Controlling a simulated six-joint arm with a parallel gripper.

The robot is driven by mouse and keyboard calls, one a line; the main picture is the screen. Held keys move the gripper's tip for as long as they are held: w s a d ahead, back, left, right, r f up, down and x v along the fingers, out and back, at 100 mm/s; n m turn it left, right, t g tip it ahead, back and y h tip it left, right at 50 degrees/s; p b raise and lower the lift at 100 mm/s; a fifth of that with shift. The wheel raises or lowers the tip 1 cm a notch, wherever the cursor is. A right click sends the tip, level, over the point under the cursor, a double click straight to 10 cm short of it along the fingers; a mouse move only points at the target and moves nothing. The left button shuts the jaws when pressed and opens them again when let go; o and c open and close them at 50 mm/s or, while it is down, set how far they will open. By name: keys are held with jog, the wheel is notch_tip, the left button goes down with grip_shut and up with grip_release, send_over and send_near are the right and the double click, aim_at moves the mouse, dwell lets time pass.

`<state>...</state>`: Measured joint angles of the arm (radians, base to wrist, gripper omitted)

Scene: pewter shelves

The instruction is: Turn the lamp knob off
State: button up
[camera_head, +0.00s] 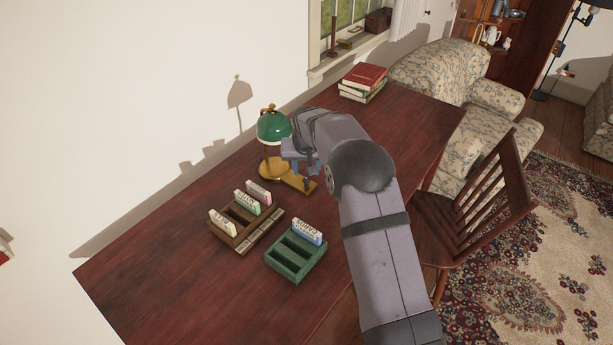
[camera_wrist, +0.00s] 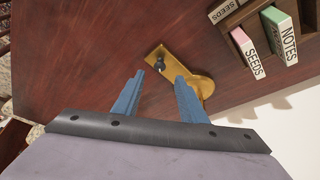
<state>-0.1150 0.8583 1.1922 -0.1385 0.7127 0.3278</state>
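The desk lamp (camera_head: 273,127) has a green shade on a brass stem. It stands on the desk on a long brass base (camera_head: 277,172), which also shows in the wrist view (camera_wrist: 204,87). The small dark lamp knob (camera_head: 307,183) sits at the base's near end. In the wrist view the knob (camera_wrist: 160,62) appears just beyond my fingertips, roughly centred between them. My gripper (camera_wrist: 159,78) has its two blue fingers apart with nothing between them. In the head view my gripper (camera_head: 303,165) is close beside the lamp, above the base. The knob's exact setting is too small to tell.
Stacked books (camera_head: 364,78) lie at the desk's far end. A wooden chair (camera_head: 487,200) stands right. The desk's near left is clear.

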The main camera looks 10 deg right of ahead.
aim_at(306, 180)
jog(key=shift+p+x, duration=0.75)
jog(key=shift+x, duration=2.5)
jog(key=shift+c, duration=0.5)
grip_shut()
